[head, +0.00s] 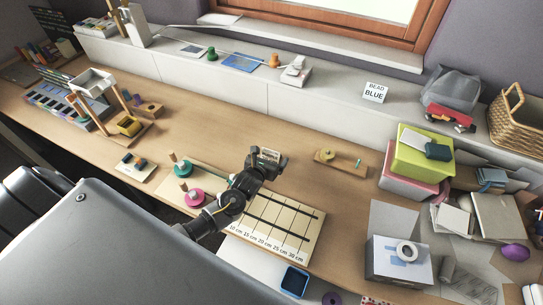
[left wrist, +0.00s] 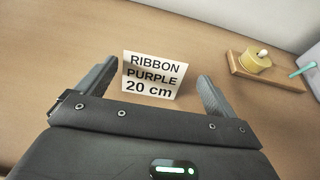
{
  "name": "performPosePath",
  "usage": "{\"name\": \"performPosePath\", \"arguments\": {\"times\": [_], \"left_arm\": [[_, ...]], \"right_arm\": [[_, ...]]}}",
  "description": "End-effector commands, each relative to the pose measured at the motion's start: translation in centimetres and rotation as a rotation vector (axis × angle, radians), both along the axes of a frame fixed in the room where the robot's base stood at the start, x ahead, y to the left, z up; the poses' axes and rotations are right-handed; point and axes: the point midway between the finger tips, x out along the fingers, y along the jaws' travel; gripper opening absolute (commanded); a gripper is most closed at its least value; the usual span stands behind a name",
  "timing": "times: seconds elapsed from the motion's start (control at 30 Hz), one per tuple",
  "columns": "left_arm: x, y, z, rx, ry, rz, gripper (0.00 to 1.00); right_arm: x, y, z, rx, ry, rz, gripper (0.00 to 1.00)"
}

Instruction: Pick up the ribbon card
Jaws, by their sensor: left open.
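The ribbon card (left wrist: 155,74) is a small white card reading "RIBBON PURPLE 20 cm" in the left wrist view. It stands tilted on the wooden desk, its print facing the wrist camera. In the head view the card (head: 270,155) shows small at the tips of my left gripper (head: 268,161). My left gripper is open, with one dark finger on each side of the card and a visible gap at each side in the left wrist view. I cannot tell how far the fingertips are above the desk. My right gripper is not in view.
A wooden block with a yellow spool (left wrist: 255,62) lies right of the card. A ruled measuring board (head: 292,208) lies under my left arm. Teal (head: 183,168) and pink (head: 195,198) spools stand left of it. Green and pink boxes (head: 422,152) stand at the right. Desk behind the gripper is clear.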

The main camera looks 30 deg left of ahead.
Motion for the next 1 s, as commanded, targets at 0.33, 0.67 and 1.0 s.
{"name": "performPosePath", "arguments": {"times": [0.33, 0.67, 1.0], "left_arm": [[2.2, 0.7, -0.5, -0.002, -0.001, 0.003, 0.94], [5.0, 1.2, -1.8, -0.001, 0.0, 0.001, 0.94], [5.0, 1.2, -1.8, 0.0, 0.0, 0.0, 0.77]], "right_arm": [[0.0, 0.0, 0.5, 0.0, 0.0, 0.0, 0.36], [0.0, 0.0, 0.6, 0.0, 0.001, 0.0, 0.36], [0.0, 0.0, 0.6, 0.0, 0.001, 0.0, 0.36]]}}
